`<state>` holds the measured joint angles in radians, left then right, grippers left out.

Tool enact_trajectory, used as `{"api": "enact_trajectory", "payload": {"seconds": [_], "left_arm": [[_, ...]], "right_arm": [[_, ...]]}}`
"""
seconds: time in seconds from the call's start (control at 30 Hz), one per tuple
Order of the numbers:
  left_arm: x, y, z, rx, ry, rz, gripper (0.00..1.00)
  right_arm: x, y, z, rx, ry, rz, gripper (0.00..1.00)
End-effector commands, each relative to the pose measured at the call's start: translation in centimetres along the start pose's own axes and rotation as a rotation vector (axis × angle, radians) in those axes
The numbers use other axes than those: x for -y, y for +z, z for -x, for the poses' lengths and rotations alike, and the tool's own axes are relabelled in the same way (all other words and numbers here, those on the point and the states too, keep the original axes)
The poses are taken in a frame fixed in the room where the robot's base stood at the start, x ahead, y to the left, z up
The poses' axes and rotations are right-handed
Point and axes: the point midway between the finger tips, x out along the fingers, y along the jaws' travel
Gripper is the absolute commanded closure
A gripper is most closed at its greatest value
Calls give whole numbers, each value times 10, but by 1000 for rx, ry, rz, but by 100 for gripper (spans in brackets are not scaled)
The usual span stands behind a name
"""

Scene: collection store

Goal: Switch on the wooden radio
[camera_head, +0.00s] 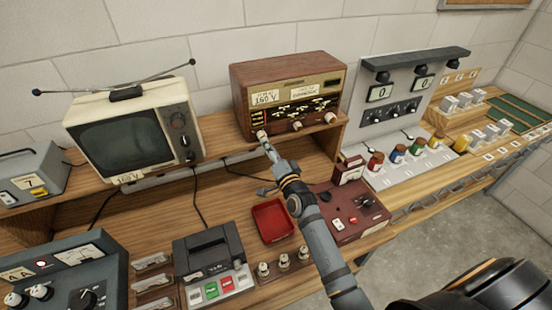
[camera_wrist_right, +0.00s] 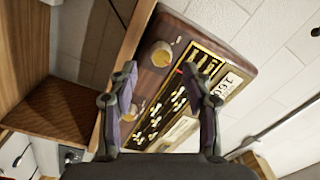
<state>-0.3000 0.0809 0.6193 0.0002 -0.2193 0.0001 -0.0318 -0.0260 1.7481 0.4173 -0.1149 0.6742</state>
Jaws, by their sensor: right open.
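The wooden radio (camera_head: 290,72) stands upright on the raised shelf against the wall. Its front has a dark dial panel, paper labels and pale round knobs, one of them a right-hand knob (camera_head: 329,118). My right gripper (camera_head: 262,162) is open and empty in front of the radio's lower left; one finger overlaps the left end of its front. I cannot tell whether it touches. In the right wrist view the radio's front (camera_wrist_right: 185,95) shows beyond and between the open fingers (camera_wrist_right: 160,75), with a knob (camera_wrist_right: 160,53) ahead and another partly behind a finger. My left gripper is not in view.
A television (camera_head: 130,130) with spread antennas stands left of the radio. A grey panel with displays (camera_head: 400,90) stands right. On the bench below are a red tray (camera_head: 272,220), a maroon device (camera_head: 345,215) and a dark cassette-like device (camera_head: 208,255).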

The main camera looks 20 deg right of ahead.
Motion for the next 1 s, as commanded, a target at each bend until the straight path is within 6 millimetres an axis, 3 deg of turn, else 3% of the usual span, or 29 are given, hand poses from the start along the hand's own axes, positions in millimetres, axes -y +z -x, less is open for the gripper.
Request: {"api": "enact_trajectory", "payload": {"seconds": [0.1,0.33,1.0], "left_arm": [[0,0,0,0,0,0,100],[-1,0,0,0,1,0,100],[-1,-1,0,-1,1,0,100]], "right_arm": [[-1,1,31,2,3,0,50],[0,0,67,1,1,-1,50],[0,0,73,0,0,0,50]]}}
